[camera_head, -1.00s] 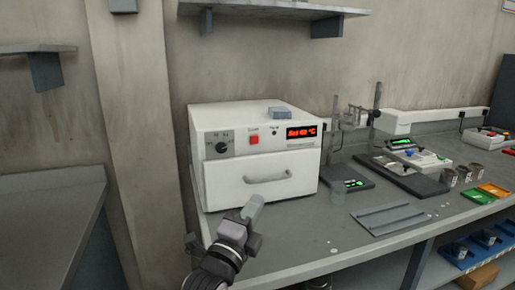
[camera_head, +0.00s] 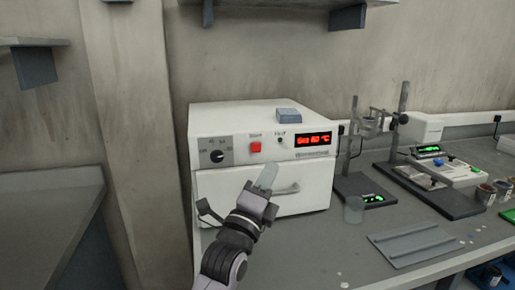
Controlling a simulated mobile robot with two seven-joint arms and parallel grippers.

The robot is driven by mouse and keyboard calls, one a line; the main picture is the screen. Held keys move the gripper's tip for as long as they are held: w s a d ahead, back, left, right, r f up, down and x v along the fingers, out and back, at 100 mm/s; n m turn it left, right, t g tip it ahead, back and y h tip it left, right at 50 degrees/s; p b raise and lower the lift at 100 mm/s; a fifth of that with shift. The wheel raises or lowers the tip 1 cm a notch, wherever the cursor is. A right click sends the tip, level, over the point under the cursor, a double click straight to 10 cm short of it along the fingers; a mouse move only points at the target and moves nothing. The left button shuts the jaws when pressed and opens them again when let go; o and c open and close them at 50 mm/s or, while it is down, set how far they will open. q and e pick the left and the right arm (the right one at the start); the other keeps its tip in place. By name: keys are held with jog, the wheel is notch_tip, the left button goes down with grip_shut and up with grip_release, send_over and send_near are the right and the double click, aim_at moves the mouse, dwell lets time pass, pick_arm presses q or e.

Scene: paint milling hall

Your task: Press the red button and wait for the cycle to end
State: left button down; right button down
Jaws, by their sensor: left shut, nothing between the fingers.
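The unit's drawer-like front (camera_head: 235,184) with a bar handle is closed. My left gripper (camera_head: 266,177) is in front of that drawer, below and slightly right of the button and apart from it. Its fingers are shut and empty. My right gripper is not in view.
A small blue-grey box (camera_head: 288,116) lies on top of the unit. On the bench to the right are a clear beaker (camera_head: 353,211), a grey tray (camera_head: 414,246), stands and devices with green displays. A shelf (camera_head: 285,3) hangs above.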

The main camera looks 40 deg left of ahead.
aim_at(256, 147)
pick_arm(q)
jog(key=shift+w+a+b, duration=0.5)
jog(key=shift+w+a, duration=0.95)
jog(key=shift+a, duration=0.25)
jog(key=shift+w+a+b, duration=0.5)
jog(key=shift+w+a, duration=0.95)
jog(key=shift+a, duration=0.2)
jog(key=shift+w+a, duration=0.15)
jog(key=shift+w+a, duration=0.15)
jog(key=shift+w+a, duration=0.3)
jog(key=shift+a, duration=0.05)
dwell(0.4)
dwell(0.3)
jog(key=shift+s+d+p, duration=0.45)
jog(key=shift+s+d, duration=0.15)
jog(key=shift+d, duration=0.05)
